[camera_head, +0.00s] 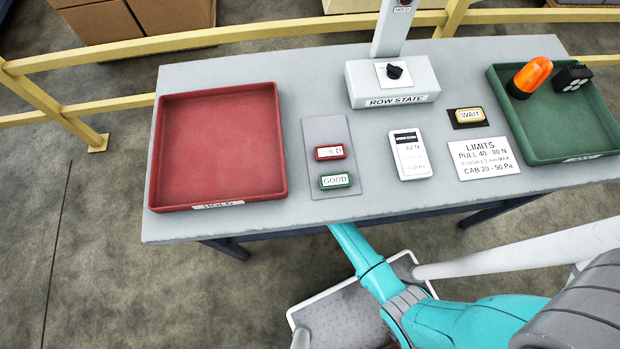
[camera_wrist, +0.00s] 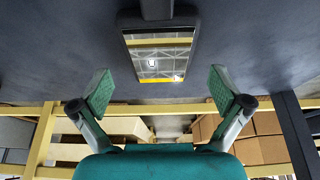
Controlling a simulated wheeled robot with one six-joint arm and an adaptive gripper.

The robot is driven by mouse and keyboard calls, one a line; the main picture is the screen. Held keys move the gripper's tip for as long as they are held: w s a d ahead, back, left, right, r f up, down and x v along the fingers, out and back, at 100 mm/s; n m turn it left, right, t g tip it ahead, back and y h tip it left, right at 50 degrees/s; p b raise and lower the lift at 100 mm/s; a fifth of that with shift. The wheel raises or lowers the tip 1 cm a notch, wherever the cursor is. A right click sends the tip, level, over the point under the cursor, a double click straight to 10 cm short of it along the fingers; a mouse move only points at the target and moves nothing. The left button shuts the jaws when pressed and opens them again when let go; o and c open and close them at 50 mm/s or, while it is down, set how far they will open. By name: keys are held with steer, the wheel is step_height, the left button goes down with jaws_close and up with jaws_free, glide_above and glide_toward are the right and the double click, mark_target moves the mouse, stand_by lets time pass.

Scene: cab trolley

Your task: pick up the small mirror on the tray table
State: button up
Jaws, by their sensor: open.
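In the wrist view the small mirror (camera_wrist: 158,57) is a rectangular glass in a black frame with a short dark stem at its top. It shows against a dark blue-grey surface and reflects a yellow bar and bright lights. My gripper (camera_wrist: 160,76) is open and empty, its green-padded fingers spread below and to either side of the mirror, apart from it. I cannot judge the remaining distance. In the head view my arm passes beneath the front edge of the grey table (camera_head: 270,222), which hides the gripper; the mirror does not show there.
A red tray (camera_head: 222,145), a ROW STATE box (camera_head: 392,82), HOLD (camera_head: 329,152) and GOOD (camera_head: 335,181) blocks and a green tray (camera_head: 555,140) stand on the table. In the wrist view a dark post (camera_wrist: 296,130) stands at right, with yellow rails and cartons (camera_wrist: 262,150) behind.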

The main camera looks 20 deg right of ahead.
steer(key=shift+w+x, duration=0.15)
steer(key=shift+x, duration=0.85)
steer(key=shift+w+x, duration=0.15)
steer(key=shift+x, duration=0.8)
steer(key=shift+w+d+f, duration=0.2)
steer(key=shift+w+f, duration=0.05)
steer(key=shift+f, duration=0.3)
steer(key=c, duration=1.2)
steer(key=shift+o, duration=0.2)
steer(key=shift+r, duration=0.1)
